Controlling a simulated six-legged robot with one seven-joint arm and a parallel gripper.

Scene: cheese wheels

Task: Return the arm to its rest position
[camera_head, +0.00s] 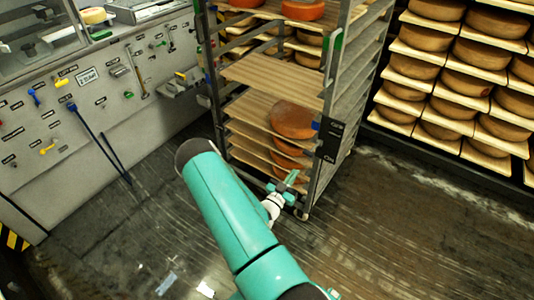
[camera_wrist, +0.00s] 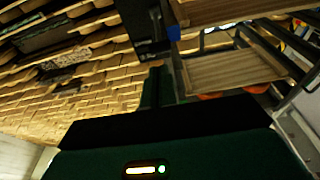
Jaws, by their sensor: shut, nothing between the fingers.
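My teal arm (camera_head: 225,205) reaches up from the bottom of the head view, bent at a dark elbow. My gripper (camera_head: 288,181) shows small beyond the arm, in front of the lower part of a metal rack (camera_head: 333,90). Whether it touches the rack cannot be told. In the wrist view my gripper (camera_wrist: 157,88) is shut and empty, its dark green fingers together.
The rack holds wooden shelves (camera_head: 275,78) and orange cheese wheels (camera_head: 292,120). Shelves of cheese wheels (camera_head: 420,37) line the right. A grey control panel (camera_head: 75,110) with coloured levers stands left. The dark wet floor (camera_head: 400,230) is open at the lower right.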

